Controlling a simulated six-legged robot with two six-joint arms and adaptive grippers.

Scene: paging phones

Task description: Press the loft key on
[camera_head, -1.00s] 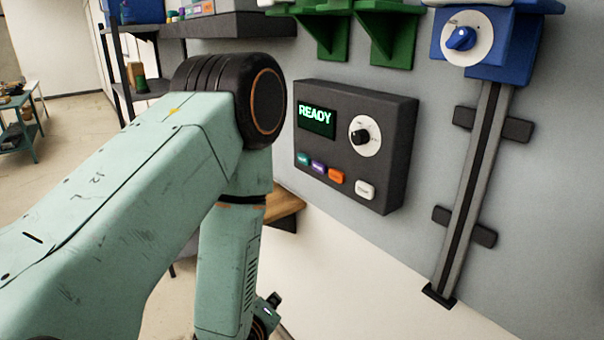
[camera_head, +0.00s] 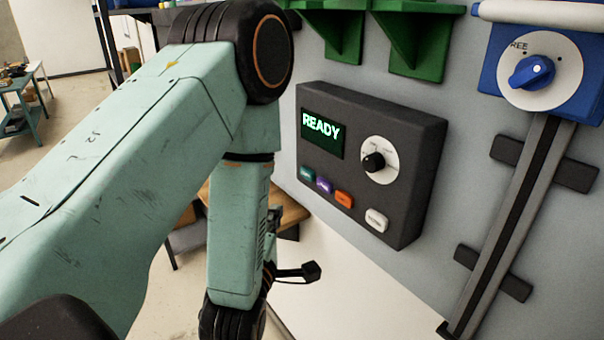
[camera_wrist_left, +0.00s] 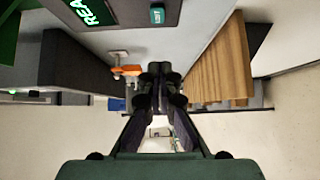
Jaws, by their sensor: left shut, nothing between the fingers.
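A dark wall box (camera_head: 410,190) has a green-lit display reading READY (camera_head: 322,131). Below the display is a row of keys: teal (camera_head: 306,174), purple (camera_head: 323,185), orange (camera_head: 343,199), and a white one (camera_head: 376,221) lower right. Their labels are too small to read surely in the head view; the teal key (camera_wrist_left: 157,15) also shows at the top of the left wrist view, with a short label. My left gripper (camera_wrist_left: 160,75) is shut and empty, apart from the keys. In the head view its fingers are mostly hidden beyond my arm. My right gripper is out of view.
The box also bears a black knob (camera_head: 374,162) on a white dial. Green brackets (camera_head: 418,45) are above it. A blue unit with a knob (camera_head: 531,72) and a vertical rail (camera_head: 505,235) stand to its right. A wooden surface (camera_wrist_left: 218,65) lies at right in the wrist view.

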